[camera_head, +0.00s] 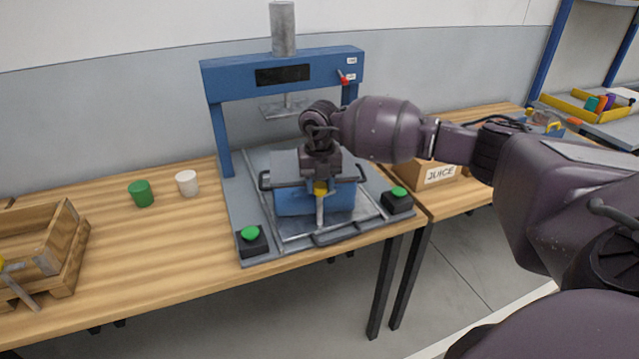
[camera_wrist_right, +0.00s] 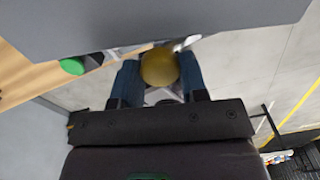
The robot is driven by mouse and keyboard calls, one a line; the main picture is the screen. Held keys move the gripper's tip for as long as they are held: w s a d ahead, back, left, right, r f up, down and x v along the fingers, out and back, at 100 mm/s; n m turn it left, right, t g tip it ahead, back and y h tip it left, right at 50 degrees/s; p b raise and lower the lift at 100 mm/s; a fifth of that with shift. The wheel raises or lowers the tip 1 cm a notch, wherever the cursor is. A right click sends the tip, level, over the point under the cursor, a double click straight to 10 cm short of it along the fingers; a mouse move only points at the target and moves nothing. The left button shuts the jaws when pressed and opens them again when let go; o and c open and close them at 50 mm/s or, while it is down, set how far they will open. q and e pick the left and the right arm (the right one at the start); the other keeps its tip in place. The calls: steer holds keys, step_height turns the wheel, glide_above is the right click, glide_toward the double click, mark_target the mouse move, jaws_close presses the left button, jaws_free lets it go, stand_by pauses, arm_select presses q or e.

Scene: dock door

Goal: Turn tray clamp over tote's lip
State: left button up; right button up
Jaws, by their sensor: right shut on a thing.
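A blue tote (camera_head: 288,203) sits on the grey tray (camera_head: 295,240) under the blue press. The tray clamp (camera_head: 320,210) has a yellow knob and a grey bar, and it shows at the front of the tote. My right gripper (camera_head: 320,180) is above the tote's front edge, shut on the clamp's yellow knob. In the right wrist view the knob (camera_wrist_right: 158,67) sits between the two blue fingers. The gripper hides part of the tote's lip, and whether the clamp bar lies over the lip cannot be told. My left gripper is not in view.
The press frame (camera_head: 218,120) stands around the tray, its plate hanging above. Green-topped button boxes flank the tray, left (camera_head: 251,238) and right (camera_head: 398,198).

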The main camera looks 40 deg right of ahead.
mark_target(320, 185)
steer(key=shift+n, duration=2)
steer(key=o, duration=0.9)
step_height(320, 185, up, 11)
steer(key=shift+f, duration=0.1)
